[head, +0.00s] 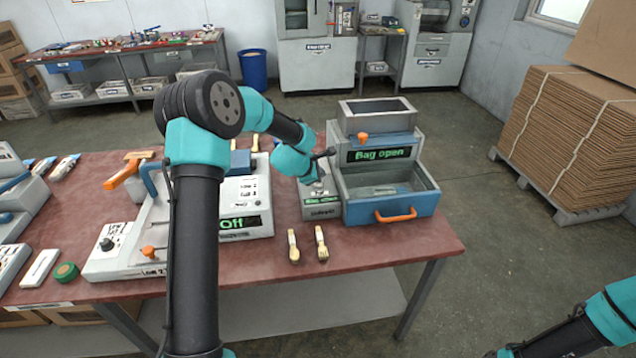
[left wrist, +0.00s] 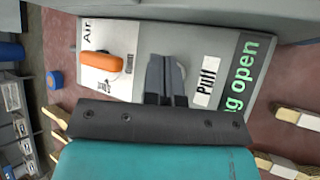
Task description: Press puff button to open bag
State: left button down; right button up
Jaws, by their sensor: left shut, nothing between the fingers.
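My left gripper (head: 318,178) is shut and empty. It points down at the small grey control box (head: 311,206) at the front of the bag machine. In the left wrist view its closed fingers (left wrist: 166,80) are over the panel beside the "Puff" label (left wrist: 207,82); they hide the puff button, and I cannot tell whether they touch it. The big display (head: 378,154) reads "Bag open" in green. The small display also shows in the left wrist view (left wrist: 241,75), ending in "open". My right arm shows at the lower right, but its gripper is out of the frame.
An orange switch (left wrist: 101,61) sits on the panel near the "Air" label. The blue drawer (head: 396,205) with an orange handle is right of the box. Two wooden spoon bundles (head: 293,246) (head: 321,243) lie in front. A white machine (head: 243,203) stands left.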

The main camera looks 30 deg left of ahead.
dwell(0.3)
pick_arm(q)
jog(key=shift+r, duration=2.55)
